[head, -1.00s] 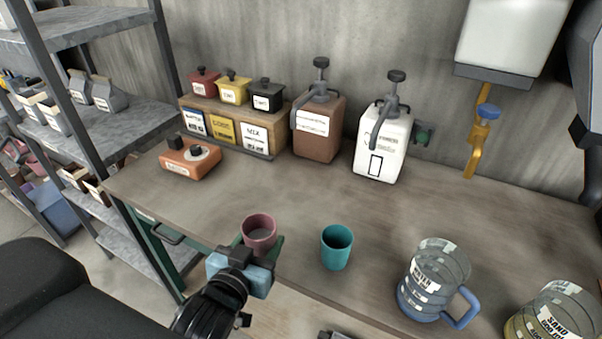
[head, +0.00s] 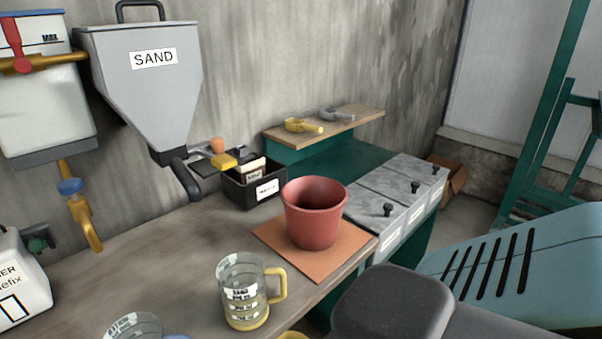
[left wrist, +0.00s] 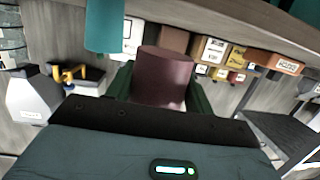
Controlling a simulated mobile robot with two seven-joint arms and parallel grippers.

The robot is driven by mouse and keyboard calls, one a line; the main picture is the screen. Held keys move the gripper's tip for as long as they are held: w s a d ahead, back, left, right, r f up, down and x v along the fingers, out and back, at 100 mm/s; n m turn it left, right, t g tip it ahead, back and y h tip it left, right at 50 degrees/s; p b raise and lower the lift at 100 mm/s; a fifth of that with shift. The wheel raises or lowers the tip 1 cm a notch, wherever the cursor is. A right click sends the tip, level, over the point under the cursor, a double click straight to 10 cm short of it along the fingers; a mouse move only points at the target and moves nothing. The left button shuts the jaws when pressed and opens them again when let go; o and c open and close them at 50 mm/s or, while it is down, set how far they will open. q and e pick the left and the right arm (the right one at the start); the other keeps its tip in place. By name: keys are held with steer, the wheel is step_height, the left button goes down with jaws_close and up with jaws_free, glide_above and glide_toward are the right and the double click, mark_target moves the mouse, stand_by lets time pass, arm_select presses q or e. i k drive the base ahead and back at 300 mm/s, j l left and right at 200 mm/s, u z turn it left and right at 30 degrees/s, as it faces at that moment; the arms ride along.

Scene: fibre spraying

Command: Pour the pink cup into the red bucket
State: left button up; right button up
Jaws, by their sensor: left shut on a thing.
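The red bucket (head: 313,214) stands upright on an orange-brown square mat (head: 275,238) on the workbench in the head view. Its inside is partly visible and looks dark; I cannot tell what it holds. The pink cup (left wrist: 163,80) is in the left wrist view, dark mauve in this light. My left gripper (left wrist: 160,88) is shut on it, with a green finger on each side. The cup's contents are hidden, and I cannot tell how high it is above the bench. My left gripper is outside the head view. My right gripper is in neither view.
A clear mug with a yellow handle (head: 245,292) stands in front of the bucket. A black bin (head: 252,190) is behind it, below the SAND hopper (head: 150,85). Grey lidded boxes (head: 392,205) are to its right. A teal cup (left wrist: 104,27) is near my left gripper.

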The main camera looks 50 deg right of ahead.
mark_target(314, 204)
steer(key=k+l, duration=0.1)
steer(key=l, duration=0.65)
steer(key=k+l, duration=0.1)
steer(key=l, duration=0.6)
steer(key=k+l, duration=0.1)
steer(key=l, duration=0.65)
steer(key=l+z, duration=0.1)
steer(key=l, duration=0.85)
steer(key=i+l, duration=0.15)
